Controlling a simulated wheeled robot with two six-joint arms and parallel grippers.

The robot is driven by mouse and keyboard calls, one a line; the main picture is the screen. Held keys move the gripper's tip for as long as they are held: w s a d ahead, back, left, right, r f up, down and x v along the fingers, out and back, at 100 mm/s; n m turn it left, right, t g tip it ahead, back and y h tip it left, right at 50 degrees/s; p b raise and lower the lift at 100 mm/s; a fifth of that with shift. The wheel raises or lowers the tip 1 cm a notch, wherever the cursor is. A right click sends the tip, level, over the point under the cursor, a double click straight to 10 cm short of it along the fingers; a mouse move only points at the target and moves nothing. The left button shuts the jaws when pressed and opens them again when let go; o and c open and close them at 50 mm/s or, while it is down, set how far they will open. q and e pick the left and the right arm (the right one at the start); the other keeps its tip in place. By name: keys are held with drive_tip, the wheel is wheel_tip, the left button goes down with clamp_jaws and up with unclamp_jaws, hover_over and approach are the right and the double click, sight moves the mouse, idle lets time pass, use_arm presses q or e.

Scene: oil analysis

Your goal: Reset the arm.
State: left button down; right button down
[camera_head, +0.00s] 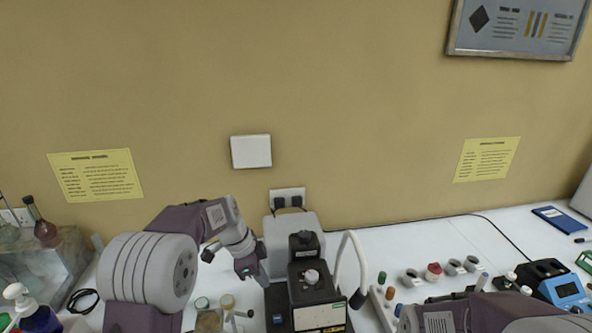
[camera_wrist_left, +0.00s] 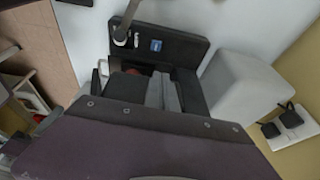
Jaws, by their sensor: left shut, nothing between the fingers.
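My left arm comes in from the left in the head view and bends down over the bench. Its gripper (camera_head: 256,275) is shut and empty, just left of a black instrument (camera_head: 312,285) with a pale label. My right arm shows only as purple and grey links at the bottom right of the head view. Its gripper does not show.
A white curved tube (camera_head: 352,250) rises right of the instrument. Small-capped bottles (camera_head: 390,294) and round jars (camera_head: 433,272) stand to its right. A pump bottle (camera_head: 38,312) is at far left. The bench's back right is fairly clear.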

use_arm(q)
drive_tip(key=s+a+f+n+y, duration=0.1)
drive_tip(key=s+a+f+n, duration=0.2)
drive_tip(key=s+n, duration=0.5)
drive_tip(key=s+a+f+n+y, duration=0.2)
drive_tip(key=s+n, duration=0.6)
drive_tip(key=s, duration=0.5)
drive_tip(key=shift+a+f+b, duration=0.3)
drive_tip(key=shift+a+f, duration=0.35)
drive_tip(key=shift+f, duration=0.15)
drive_tip(key=shift+s, duration=0.1)
